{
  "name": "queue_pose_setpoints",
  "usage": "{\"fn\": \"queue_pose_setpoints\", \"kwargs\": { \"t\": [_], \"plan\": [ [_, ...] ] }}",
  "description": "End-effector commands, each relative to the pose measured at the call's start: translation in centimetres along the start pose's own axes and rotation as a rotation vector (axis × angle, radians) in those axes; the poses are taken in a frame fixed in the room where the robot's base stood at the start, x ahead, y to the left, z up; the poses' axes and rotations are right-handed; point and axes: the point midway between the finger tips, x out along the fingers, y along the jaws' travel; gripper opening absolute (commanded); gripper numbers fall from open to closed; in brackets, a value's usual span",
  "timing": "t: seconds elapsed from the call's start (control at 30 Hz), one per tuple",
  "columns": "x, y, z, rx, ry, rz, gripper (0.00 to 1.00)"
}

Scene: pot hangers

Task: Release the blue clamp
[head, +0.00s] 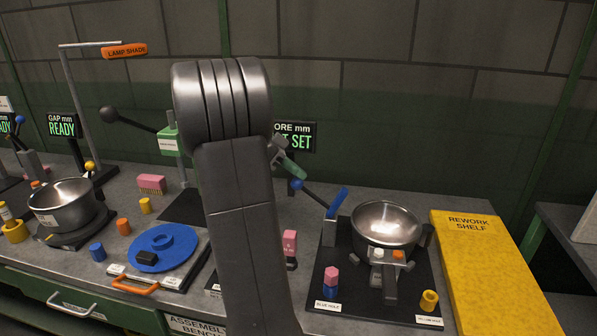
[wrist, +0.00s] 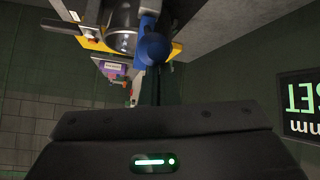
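The blue clamp (head: 337,203) stands at the left of a metal pot (head: 386,226) on a black fixture plate. Its dark lever slopes up to the left and ends in a blue ball knob (head: 297,184). In the wrist view the blue knob (wrist: 153,48) is large and close, just beyond the dark housing of my gripper (wrist: 160,88). My arm hides most of the gripper in the head view. A grey and green part shows right by the knob there. The fingers are not clear, so I cannot tell whether they touch or hold the knob.
A yellow rework shelf (head: 476,262) lies right of the fixture. A green clamp (head: 172,143) and a second pot (head: 62,205) stand to the left.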

Motion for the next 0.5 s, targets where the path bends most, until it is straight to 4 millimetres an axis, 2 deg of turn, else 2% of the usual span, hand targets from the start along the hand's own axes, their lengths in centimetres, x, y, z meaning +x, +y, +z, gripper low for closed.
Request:
{"fn": "queue_pose_setpoints", "kwargs": {
  "t": [0.03,0.3,0.43,0.5],
  "plan": [
    [0.3,-0.1,1.1,-0.014,-0.013,0.003,0.0],
    [0.4,-0.2,1.2,-0.017,-0.012,0.003,0.0],
    [0.5,-0.1,0.3,-0.016,-0.011,0.002,0.0],
    [0.6,0.1,-0.8,-0.012,-0.01,0.001,0.0]
  ]
}}
